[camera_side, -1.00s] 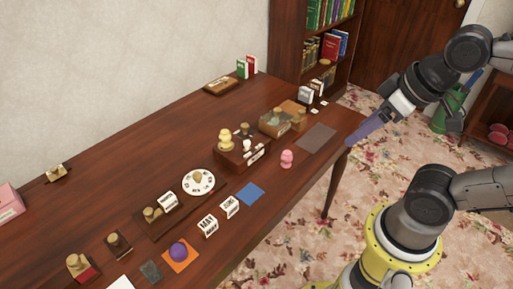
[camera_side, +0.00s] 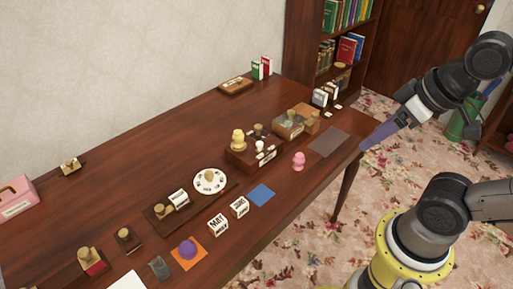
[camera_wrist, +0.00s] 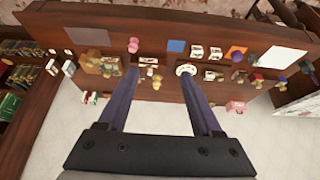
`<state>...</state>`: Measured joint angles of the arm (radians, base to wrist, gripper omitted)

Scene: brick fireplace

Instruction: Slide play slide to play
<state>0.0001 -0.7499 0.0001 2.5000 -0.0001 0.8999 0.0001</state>
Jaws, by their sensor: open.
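A long dark wooden strip (camera_side: 160,222) lies on the table, with a wooden knob (camera_side: 163,211) and a small white lettered block (camera_side: 178,197) on it. A white round dial (camera_side: 210,181) sits at its far end and also shows in the wrist view (camera_wrist: 186,69). The lettering is too small to read, so I cannot tell for sure which piece is the play slide. My gripper (camera_side: 364,148) is at the table's right edge, well away from the strip, and touches nothing. In the wrist view its two fingers (camera_wrist: 160,75) are spread with nothing held between them.
A wooden box (camera_side: 250,157) with a yellow figure, a pink figure (camera_side: 299,161) and a blue square (camera_side: 261,194) are to the strip's right. A bookshelf (camera_side: 330,50) is behind.

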